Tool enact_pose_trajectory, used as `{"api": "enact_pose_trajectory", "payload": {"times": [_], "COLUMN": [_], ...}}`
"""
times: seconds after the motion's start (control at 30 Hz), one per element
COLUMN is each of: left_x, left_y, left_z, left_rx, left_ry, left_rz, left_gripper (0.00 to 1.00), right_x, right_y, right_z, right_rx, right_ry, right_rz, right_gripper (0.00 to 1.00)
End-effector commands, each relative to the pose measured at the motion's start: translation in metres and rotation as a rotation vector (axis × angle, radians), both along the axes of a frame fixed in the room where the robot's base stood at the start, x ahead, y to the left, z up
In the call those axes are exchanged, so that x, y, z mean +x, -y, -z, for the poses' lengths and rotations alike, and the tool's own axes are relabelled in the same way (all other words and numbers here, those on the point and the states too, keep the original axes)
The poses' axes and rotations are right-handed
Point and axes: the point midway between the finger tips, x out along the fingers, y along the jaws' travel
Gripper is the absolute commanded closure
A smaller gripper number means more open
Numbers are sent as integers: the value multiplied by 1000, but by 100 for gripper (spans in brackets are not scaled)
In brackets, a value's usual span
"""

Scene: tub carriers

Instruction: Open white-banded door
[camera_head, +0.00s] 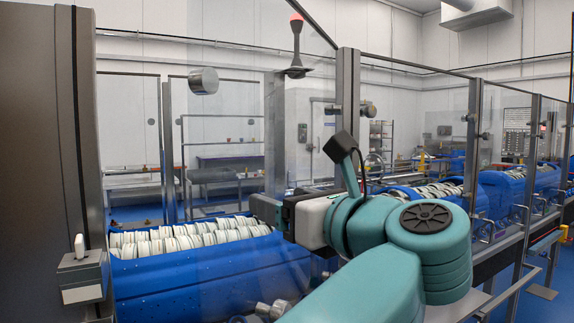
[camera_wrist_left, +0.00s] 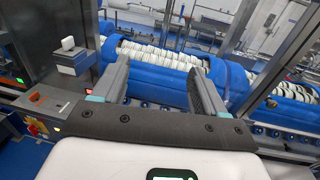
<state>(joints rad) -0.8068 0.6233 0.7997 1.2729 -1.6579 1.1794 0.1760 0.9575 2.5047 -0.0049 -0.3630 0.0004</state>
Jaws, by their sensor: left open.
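A grey block with a pale white band (camera_head: 82,293) and a white knob (camera_head: 79,246) is fixed at the dark post on the left. They also show at upper left in the left wrist view, the block (camera_wrist_left: 74,62) and the knob (camera_wrist_left: 68,43). A clear panel (camera_head: 235,130) stands right of that post; I cannot tell whether it is the white-banded door or how far it is open. My left gripper (camera_head: 265,209) is in front of the blue tub, right of the block and apart from it. Its jaws (camera_wrist_left: 163,82) are open and empty. My right gripper is out of view.
A blue tub (camera_head: 200,275) holds rows of white discs (camera_head: 190,238) behind my left gripper. More blue tubs (camera_head: 500,190) line up to the right behind clear panels and metal posts (camera_head: 348,100). A red-topped lamp (camera_head: 297,45) stands above.

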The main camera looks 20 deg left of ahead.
Motion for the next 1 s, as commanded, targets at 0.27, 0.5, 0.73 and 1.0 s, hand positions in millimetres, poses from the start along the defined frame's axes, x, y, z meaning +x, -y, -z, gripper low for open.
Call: {"api": "enact_pose_trajectory", "payload": {"times": [0.27, 0.5, 0.73, 1.0], "left_x": [0, 0, 1, 65], "left_y": [0, 0, 1, 56], "left_z": [-26, -25, -25, -11], "left_rx": [1, 1, 11, 539], "left_ry": [1, 1, -3, -184], "left_rz": [1, 1, 2, 102], "left_gripper": [28, 31, 100, 100], "right_x": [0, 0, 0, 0], "right_y": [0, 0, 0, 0], "right_z": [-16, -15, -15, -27], "right_rx": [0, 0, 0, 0], "right_ry": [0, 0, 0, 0], "right_rz": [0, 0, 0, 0], "right_gripper": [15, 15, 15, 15]}}
